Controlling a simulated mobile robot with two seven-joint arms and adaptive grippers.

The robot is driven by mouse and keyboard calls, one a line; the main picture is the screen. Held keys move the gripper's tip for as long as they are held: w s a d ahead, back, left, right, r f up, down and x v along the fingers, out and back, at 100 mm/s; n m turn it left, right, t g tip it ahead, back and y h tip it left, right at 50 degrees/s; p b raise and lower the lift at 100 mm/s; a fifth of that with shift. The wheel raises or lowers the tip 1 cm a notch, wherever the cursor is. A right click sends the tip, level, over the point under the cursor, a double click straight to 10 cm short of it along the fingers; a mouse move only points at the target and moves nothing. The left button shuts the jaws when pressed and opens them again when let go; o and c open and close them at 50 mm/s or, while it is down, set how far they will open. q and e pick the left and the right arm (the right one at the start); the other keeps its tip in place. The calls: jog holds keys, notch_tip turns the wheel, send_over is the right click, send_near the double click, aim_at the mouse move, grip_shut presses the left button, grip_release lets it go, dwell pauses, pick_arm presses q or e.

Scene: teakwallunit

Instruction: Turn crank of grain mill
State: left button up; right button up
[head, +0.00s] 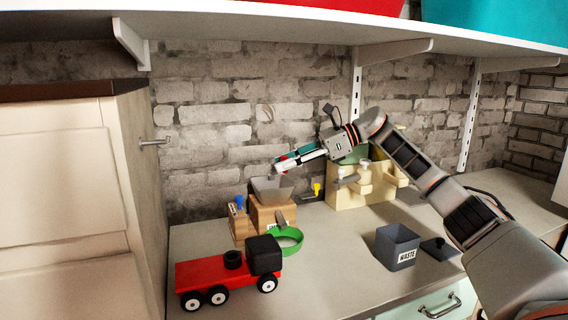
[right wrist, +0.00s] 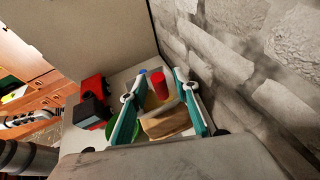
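The grain mill (head: 272,212) is a wooden box with a grey hopper (head: 268,190) on top, standing on the counter near the brick wall. A red knob (head: 284,160), which looks like the crank's handle, shows above the hopper at my right gripper (head: 279,166). In the right wrist view the red knob (right wrist: 158,87) lies between the two teal-and-white fingers (right wrist: 159,84), with gaps on both sides. The right gripper is open; contact with the knob cannot be told. The crank arm is mostly hidden.
A grey waste bin (head: 397,247) is near the counter front. A white shelf (head: 290,27) hangs overhead.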

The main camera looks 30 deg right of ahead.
pick_arm(q)
jog(key=shift+w+r, duration=0.15)
pick_arm(e)
jog(key=v, duration=1.1)
jog(key=shift+d, duration=0.15)
jog(key=shift+s+r, duration=0.1)
jog(key=w+a+f+m+t+h+p, duration=0.1)
jog(key=w+a+p, duration=0.1)
jog(key=a+p, duration=0.1)
jog(key=w+a+f+m+t+h+p, duration=0.1)
jog(key=w+a+m+p, duration=0.1)
jog(key=a+p, duration=0.1)
jog(key=w+a+f+m+t+h+p, duration=0.1)
jog(key=w+a+t+h+p, duration=0.1)
jog(key=a, duration=0.1)
jog(key=shift+a+f+m+p, duration=0.15)
jog(key=shift+f+m+p, duration=0.2)
jog(key=shift+m+p, duration=0.05)
pick_arm(q)
notch_tip(320, 180, up, 8)
jog(key=w+d, duration=0.2)
jog(key=shift+r, duration=0.1)
pick_arm(e)
grip_shut()
